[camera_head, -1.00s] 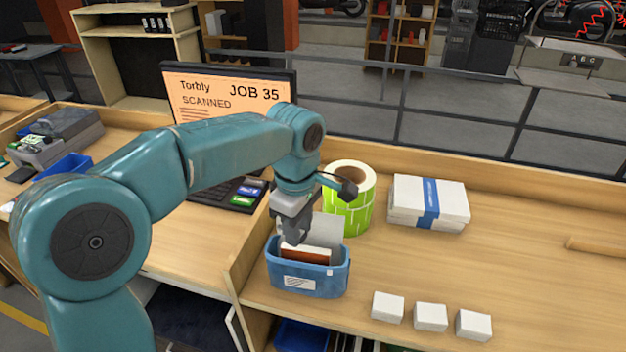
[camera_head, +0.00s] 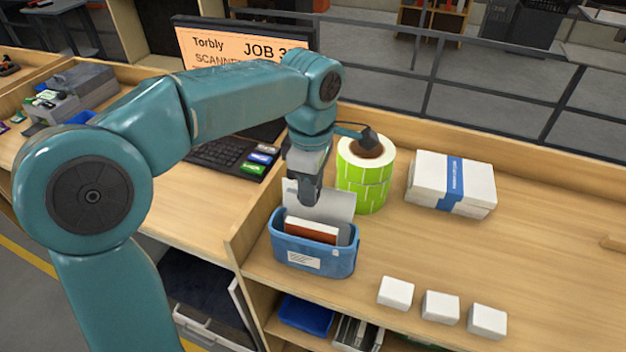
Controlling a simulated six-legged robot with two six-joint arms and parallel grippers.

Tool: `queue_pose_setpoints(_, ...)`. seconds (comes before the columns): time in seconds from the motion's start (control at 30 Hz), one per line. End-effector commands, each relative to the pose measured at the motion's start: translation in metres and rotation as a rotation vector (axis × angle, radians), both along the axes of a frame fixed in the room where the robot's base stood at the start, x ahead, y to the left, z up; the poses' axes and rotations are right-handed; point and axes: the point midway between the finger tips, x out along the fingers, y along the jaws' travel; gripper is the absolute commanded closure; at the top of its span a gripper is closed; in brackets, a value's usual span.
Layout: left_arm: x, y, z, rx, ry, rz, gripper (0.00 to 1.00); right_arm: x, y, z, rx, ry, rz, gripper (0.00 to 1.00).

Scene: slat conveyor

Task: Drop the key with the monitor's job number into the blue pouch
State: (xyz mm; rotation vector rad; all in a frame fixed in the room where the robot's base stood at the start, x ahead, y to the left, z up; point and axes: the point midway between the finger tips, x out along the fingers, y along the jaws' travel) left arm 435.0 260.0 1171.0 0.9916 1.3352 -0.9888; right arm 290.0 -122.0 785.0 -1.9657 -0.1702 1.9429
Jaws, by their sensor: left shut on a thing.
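The blue pouch (camera_head: 345,262), with a white label, stands open-topped near the front left of the right-hand bench. Brown, white and grey flat pieces stick up from it. My left gripper (camera_head: 308,198) points down just above the pouch, in front of the pale upright sheet at its back. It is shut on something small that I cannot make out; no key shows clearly. The monitor (camera_head: 205,55) shows "Torbly", "SCANNED" and "JOB 3"; my arm hides the rest of the number. In the earlier frame it reads JOB 35. My right gripper is not in view.
A green label roll (camera_head: 365,182) stands close behind the pouch on the right. A white stack with a blue band (camera_head: 452,183) lies further right. Three white blocks (camera_head: 440,307) line the front edge. A keyboard (camera_head: 222,152) lies left. The bench's right part is clear.

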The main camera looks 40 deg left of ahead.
Motion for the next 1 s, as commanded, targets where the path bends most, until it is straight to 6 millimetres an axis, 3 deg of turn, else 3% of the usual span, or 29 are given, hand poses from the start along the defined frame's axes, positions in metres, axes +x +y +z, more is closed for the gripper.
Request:
queue_pose_setpoints(0.03,0.0000,0.0002,-0.0126,0.000,0.000,0.000,0.98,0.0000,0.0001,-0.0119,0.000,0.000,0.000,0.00)
queue_pose_setpoints(0.1,0.0004,0.0002,-0.0179,0.001,0.000,0.000,0.98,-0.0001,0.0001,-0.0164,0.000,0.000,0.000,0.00)
queue_pose_setpoints(0.4,0.0029,-0.0003,-0.0185,0.000,0.000,0.000,0.98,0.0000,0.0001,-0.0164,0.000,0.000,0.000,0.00)
queue_pose_setpoints(0.43,0.0031,-0.0003,-0.0185,0.000,0.000,0.000,0.66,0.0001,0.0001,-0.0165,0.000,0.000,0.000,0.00)
queue_pose_setpoints(0.5,0.0036,-0.0003,-0.0185,0.000,0.000,0.000,0.43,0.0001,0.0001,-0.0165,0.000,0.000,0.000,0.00)
queue_pose_setpoints(0.53,0.0039,-0.0002,-0.0185,0.000,0.000,0.000,0.40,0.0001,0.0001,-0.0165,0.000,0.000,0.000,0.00)
queue_pose_setpoints(1.0,0.0045,-0.0003,-0.0145,0.001,-0.002,-0.001,0.40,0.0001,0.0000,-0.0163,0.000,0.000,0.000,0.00)
